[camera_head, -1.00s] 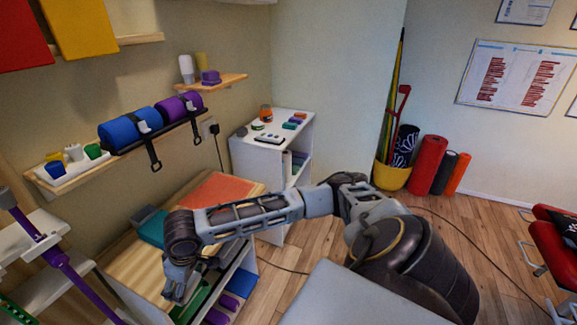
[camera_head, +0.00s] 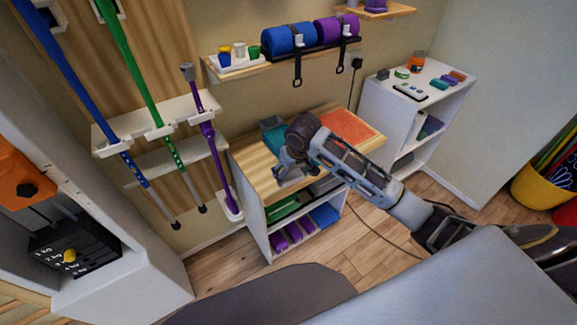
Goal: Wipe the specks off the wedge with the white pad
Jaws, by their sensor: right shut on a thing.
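A teal block, seemingly the wedge (camera_head: 272,134), lies on the wooden top of a low cabinet (camera_head: 252,158), partly hidden behind my right gripper. Specks on it are too small to make out. My right gripper (camera_head: 287,170) reaches in from the right over the front part of the cabinet top, just in front of the wedge. It points down and is shut on a pale thing, seemingly the white pad (camera_head: 292,180), mostly hidden by the fingers. I cannot tell whether the pad touches anything. My left gripper is out of view.
An orange mat (camera_head: 352,127) lies on the cabinet top, right of my gripper. Green, purple and blue items fill the shelves below. Coloured canes (camera_head: 208,140) hang at left. A shelf with blue and purple rolls (camera_head: 288,40) is above. A white shelf unit (camera_head: 385,105) stands right.

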